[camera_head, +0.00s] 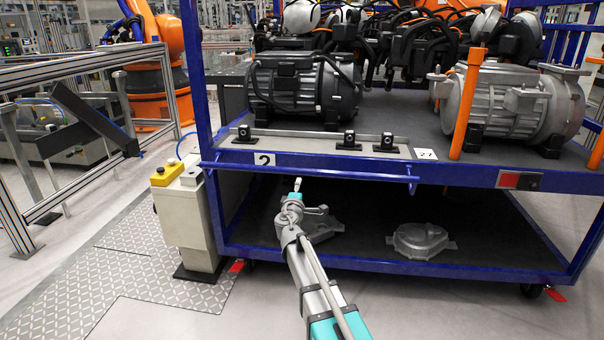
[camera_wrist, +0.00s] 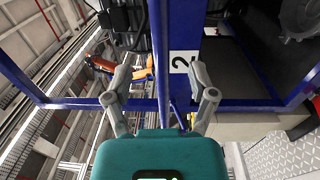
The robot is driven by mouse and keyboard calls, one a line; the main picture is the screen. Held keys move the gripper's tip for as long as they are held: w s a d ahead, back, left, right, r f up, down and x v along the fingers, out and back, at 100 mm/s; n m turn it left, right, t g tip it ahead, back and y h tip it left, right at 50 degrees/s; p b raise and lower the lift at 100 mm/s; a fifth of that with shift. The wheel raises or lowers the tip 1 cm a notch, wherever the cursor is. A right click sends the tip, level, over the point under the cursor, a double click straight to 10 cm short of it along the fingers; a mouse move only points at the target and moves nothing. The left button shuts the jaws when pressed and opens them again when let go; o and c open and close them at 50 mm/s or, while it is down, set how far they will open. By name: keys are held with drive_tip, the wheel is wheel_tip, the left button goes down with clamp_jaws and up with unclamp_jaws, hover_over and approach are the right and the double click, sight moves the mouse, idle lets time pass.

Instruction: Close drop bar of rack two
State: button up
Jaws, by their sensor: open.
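Rack two is a blue-framed rack (camera_head: 560,178) with a "2" label (camera_head: 264,159) on its front edge. The label also shows in the wrist view (camera_wrist: 184,62). A thin blue bar (camera_head: 330,174), which looks like the drop bar, lies low along the front edge of the upper shelf. It also shows in the wrist view (camera_wrist: 159,50), running up the picture between my fingers. My gripper (camera_head: 297,184) is open, its tip just below and in front of the bar in the head view. In the wrist view my gripper (camera_wrist: 160,73) has a finger on each side of the bar. Contact cannot be told.
Grey motors (camera_head: 290,85) stand on the upper shelf behind a metal rail with black clamps (camera_head: 349,140). A metal casting (camera_head: 420,240) lies on the lower shelf. A pale pedestal with a yellow top (camera_head: 188,225) stands close left of the rack. The floor in front is clear.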

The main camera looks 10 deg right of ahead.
sight(302, 173)
drive_tip(key=x, duration=1.1)
drive_tip(key=shift+w+d+p, duration=0.1)
drive_tip(key=shift+w+p, duration=0.2)
drive_tip(key=shift+w, duration=0.05)
drive_tip(key=shift+r, duration=0.1)
clamp_jaws()
drive_tip(key=shift+a, duration=0.25)
drive_tip(key=shift+d, duration=0.1)
drive_tip(key=shift+r, duration=0.1)
